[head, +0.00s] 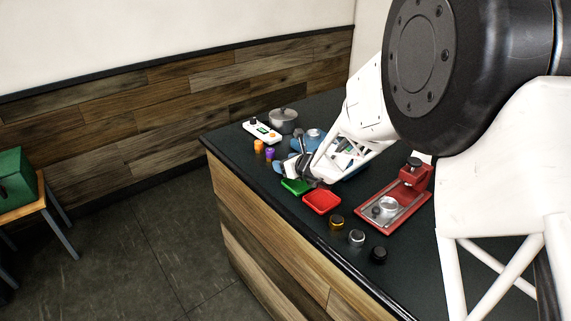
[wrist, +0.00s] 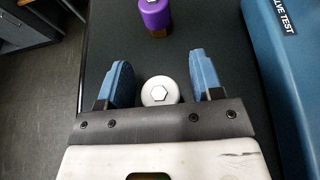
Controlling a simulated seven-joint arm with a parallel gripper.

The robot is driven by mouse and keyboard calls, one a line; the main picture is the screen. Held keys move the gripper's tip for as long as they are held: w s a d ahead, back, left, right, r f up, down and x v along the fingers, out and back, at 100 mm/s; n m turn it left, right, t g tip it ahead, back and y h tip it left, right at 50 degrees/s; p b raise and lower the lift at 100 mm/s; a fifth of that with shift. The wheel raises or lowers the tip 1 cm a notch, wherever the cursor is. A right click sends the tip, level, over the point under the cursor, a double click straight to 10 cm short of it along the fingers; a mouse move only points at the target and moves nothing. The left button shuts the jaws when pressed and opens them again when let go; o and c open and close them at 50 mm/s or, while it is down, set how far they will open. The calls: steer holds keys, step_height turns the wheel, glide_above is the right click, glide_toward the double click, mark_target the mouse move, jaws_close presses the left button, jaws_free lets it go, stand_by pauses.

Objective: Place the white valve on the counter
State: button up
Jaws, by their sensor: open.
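The white valve (wrist: 160,91), a round piece with a hexagon on top, is between the two blue fingers of my gripper (wrist: 162,82) in the wrist view. A dark gap shows on each side of it, so the fingers are open and apart from it. It appears upright on the dark counter (wrist: 150,58), though its base is hidden by my gripper.
A purple valve (wrist: 155,14) stands just beyond the white one, with an orange valve (head: 258,146) beside it. The blue valve test unit (wrist: 285,60) is close on the right. Green (head: 296,187) and red (head: 321,202) trays lie nearby. The counter edge is close on the left.

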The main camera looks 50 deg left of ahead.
steer(key=shift+v, duration=5.9)
steer(key=shift+w+d+r, duration=0.2)
steer(key=shift+d+r, duration=0.1)
steer(key=shift+d, duration=0.1)
steer(key=d+r+n+h, duration=0.1)
steer(key=d+r+n, duration=0.3)
steer(key=d, duration=0.8)
steer(key=d+r+n+h, duration=0.25)
steer(key=d+r, duration=0.25)
steer(key=d, duration=0.7)
steer(key=d+r+n+h, duration=0.1)
steer(key=d+r+n, duration=0.3)
steer(key=d, duration=0.8)
steer(key=s+d+n+t+h, duration=0.1)
steer(key=s+d, duration=0.4)
steer(key=d, duration=0.7)
steer(key=s+d+n+h, duration=0.4)
steer(key=s+d+h, duration=0.1)
steer(key=d, duration=0.7)
steer(key=s+d+n+t+h, duration=0.1)
steer(key=s+d+n+h, duration=0.1)
steer(key=s+d, duration=0.5)
steer(key=d+h, duration=0.1)
steer(key=d, duration=0.4)
steer(key=shift+t, duration=0.3)
steer(key=shift+r, duration=0.1)
